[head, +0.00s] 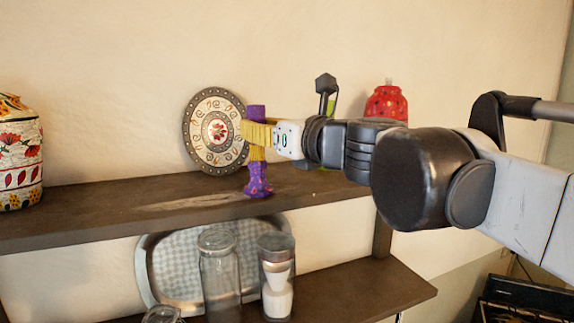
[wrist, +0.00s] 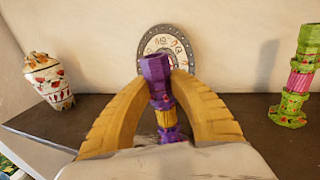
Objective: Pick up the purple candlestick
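The purple candlestick (head: 257,180) stands at the front of the upper shelf, its foot at the board, with a yellow band around its middle. My gripper (head: 258,134) reaches in from the right at its upper stem, below the top. In the wrist view the candlestick (wrist: 155,72) rises between the two curved yellow fingers (wrist: 162,85) and leans slightly. One finger is on each side, with the tips close to the stem. Gaps show lower down between fingers and candlestick. Whether the fingers press on it cannot be told.
A decorated plate (head: 200,125) leans on the wall behind. A painted vase (head: 18,160) stands far left, and a red jar (head: 387,103) is behind my arm. A green and pink candlestick (wrist: 301,75) stands right in the wrist view. Jars (head: 220,270) and a tray (head: 150,262) occupy the lower shelf.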

